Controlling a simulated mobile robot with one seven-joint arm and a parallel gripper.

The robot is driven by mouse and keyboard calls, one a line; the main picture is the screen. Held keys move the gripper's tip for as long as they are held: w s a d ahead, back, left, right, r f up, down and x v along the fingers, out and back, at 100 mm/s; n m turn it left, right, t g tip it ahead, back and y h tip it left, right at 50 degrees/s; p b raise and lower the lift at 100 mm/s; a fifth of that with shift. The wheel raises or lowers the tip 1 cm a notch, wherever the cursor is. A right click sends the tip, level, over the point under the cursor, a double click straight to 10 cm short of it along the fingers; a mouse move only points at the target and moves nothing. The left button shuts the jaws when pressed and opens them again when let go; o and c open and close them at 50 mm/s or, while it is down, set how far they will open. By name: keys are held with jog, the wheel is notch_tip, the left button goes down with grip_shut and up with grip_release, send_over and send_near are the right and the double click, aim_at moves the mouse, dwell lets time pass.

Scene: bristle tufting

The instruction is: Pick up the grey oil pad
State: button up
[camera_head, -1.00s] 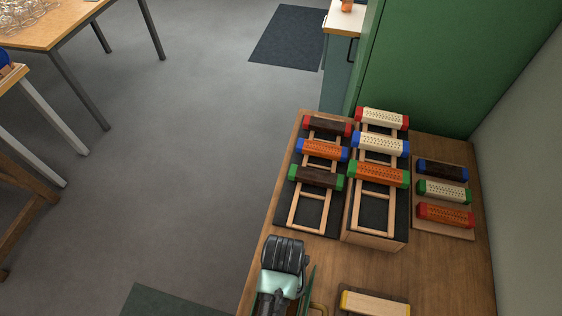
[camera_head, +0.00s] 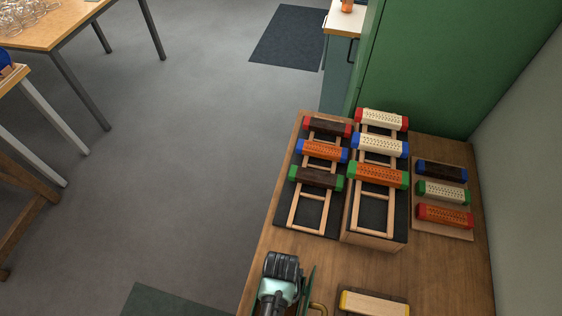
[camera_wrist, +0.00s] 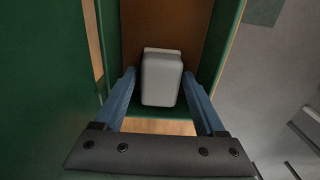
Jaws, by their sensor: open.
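The grey oil pad (camera_wrist: 162,78) is a light grey rounded block in the wrist view, near the middle of the picture. A paler edge shows at its far end. It sits in a narrow green-walled space in front of a brown panel. My gripper (camera_wrist: 159,74) is open, with one blue finger on each side of the pad. A gap shows beside each finger, and I see no contact. I cannot make out the pad in the head view, where my arm shows at the bottom edge.
Green walls (camera_wrist: 112,35) stand close on both sides of the pad. In the head view, a wooden table (camera_head: 325,262) holds racks of coloured brush blocks (camera_head: 376,175) and a board with several more (camera_head: 444,215). A yellow-ended block (camera_head: 374,303) lies at the front. A green cabinet (camera_head: 450,70) stands behind.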

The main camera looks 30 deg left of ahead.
jog(key=c, duration=1.1)
jog(key=shift+r, duration=0.1)
jog(key=shift+c, duration=0.2)
jog(key=shift+r, duration=4.95)
jog(key=o, duration=0.7)
jog(key=shift+c, duration=0.2)
jog(key=c, duration=0.5)
